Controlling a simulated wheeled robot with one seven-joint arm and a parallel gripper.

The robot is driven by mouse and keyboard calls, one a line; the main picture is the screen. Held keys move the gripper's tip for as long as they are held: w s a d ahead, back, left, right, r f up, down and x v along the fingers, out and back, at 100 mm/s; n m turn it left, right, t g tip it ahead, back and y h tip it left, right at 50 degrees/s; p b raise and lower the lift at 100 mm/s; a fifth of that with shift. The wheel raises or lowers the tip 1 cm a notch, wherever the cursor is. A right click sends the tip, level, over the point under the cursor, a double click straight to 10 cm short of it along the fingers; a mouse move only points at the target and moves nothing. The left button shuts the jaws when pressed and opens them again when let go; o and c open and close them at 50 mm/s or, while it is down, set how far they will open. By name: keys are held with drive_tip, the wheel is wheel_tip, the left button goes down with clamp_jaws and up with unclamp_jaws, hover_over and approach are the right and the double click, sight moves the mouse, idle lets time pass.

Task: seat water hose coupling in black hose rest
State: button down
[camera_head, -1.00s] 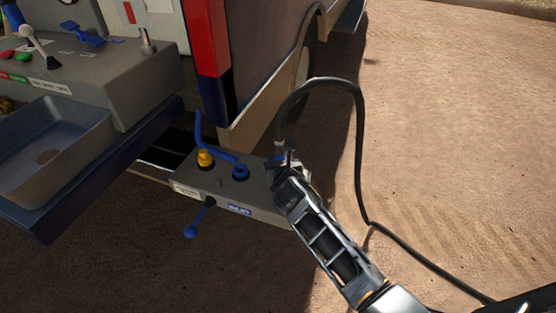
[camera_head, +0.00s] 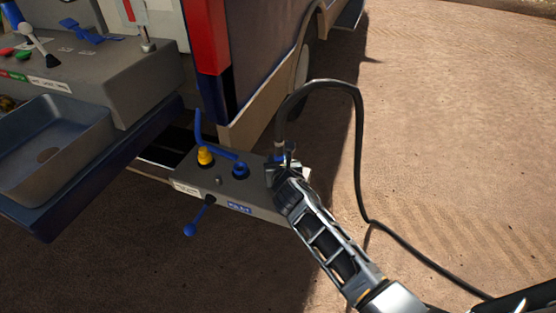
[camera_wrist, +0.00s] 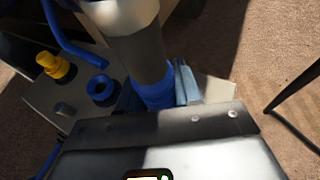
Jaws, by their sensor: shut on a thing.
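My gripper (camera_head: 283,166) is at the right end of the grey valve box (camera_head: 215,190). It is shut on the water hose coupling, a grey metal cylinder (camera_wrist: 146,58) with a blue collar (camera_wrist: 156,92) low down. In the head view the coupling (camera_head: 280,149) stands roughly upright, and the black hose (camera_head: 357,130) arches up from its top and falls to the right. A gripper finger (camera_wrist: 187,84) shows beside the collar in the wrist view. The coupling's lower end is hidden. I cannot clearly make out the black hose rest, nor whether the coupling touches it.
The box bears a yellow fitting (camera_head: 205,156) with a blue pipe, a blue ring socket (camera_head: 240,170) and a blue-knobbed lever (camera_head: 190,230). A grey basin (camera_head: 55,140) and control panel stand at left. The vehicle's wheel (camera_head: 302,75) is behind. Open ground lies right.

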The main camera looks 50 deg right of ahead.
drive_tip(key=shift+f, duration=0.3)
idle(0.4)
drive_tip(key=shift+f+b, duration=0.3)
drive_tip(key=shift+f, duration=0.05)
drive_tip(key=shift+f, duration=0.4)
drive_tip(key=shift+f, duration=0.2)
drive_tip(key=shift+f, duration=0.35)
idle(0.8)
drive_tip(key=c, duration=0.7)
unclamp_jaws()
drive_tip(key=v, duration=0.7)
drive_tip(key=shift+s+a+r, duration=0.15)
drive_tip(key=shift+s+a, duration=0.1)
